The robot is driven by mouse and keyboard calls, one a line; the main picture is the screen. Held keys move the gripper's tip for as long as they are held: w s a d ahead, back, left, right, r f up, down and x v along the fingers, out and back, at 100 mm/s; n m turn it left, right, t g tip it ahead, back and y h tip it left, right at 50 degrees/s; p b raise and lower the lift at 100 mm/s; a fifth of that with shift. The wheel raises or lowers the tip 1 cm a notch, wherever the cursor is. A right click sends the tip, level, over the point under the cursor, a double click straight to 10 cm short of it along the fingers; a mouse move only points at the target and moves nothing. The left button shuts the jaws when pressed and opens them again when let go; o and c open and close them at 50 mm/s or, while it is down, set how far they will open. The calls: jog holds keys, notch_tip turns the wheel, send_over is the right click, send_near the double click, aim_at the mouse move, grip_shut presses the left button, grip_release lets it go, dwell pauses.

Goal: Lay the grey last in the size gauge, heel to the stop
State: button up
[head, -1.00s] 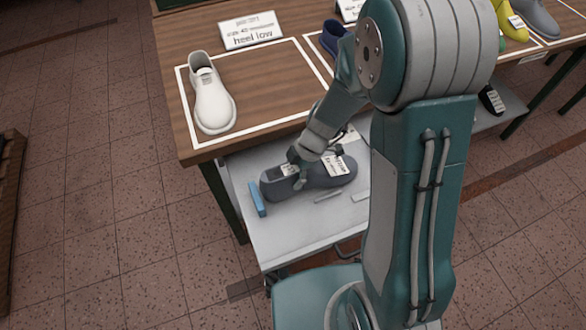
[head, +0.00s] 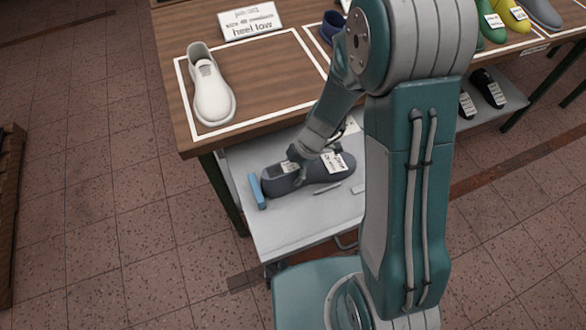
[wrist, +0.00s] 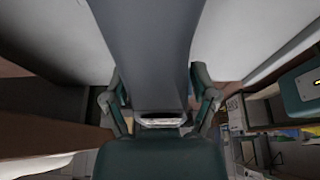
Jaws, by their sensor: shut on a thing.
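The dark grey last (head: 322,173) lies lengthwise on the pale grey top of a low stand, with white labels on its upper side. Its heel end points left, at a blue stop block (head: 256,191); I cannot tell whether they touch. Short grey bars (head: 328,189) lie along its near side. These and the blue block look like parts of the size gauge. My gripper (head: 299,165) comes down from above and is shut on the last near its heel half. In the wrist view the last (wrist: 148,45) runs between my two fingers (wrist: 158,103).
A wooden table (head: 178,116) stands just behind the pale stand, its edge close to my forearm. It holds a white last (head: 211,92) in a white outlined area and a sign (head: 250,22) reading "heel low". More coloured lasts stand at right.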

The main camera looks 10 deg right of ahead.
jog(key=shift+f, duration=0.1)
dwell(0.3)
jog(key=o, duration=1.2)
jog(key=v, duration=1.2)
